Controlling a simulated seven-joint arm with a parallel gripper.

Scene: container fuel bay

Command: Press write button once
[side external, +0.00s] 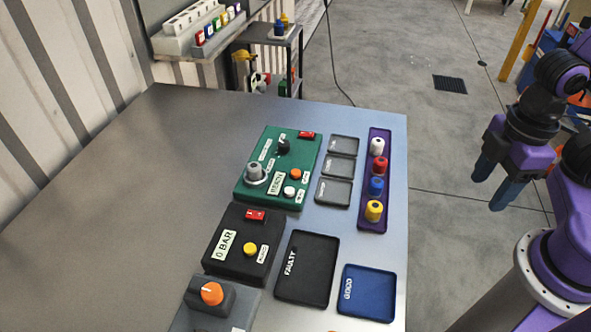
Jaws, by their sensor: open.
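A green control box (278,150) lies on the metal table. It carries an orange button (295,174), a white button (289,191), a grey round socket or knob (255,172), a black knob (283,146), a red switch (306,135) and a display (276,183) that seems to read READY. The small labels beside its buttons are too small to read, so I cannot tell which one is the write button. My gripper (496,182) is open and empty, fingers pointing down, off the table's right edge and well apart from the box.
A purple rack (373,218) holds white, red, blue and yellow pieces between my gripper and the green box. Small grey trays (338,168), a black FAULTY tray (306,268), a blue GOOD tray (368,292) and a black 0 BAR box (233,265) stand nearby. The table's left is clear.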

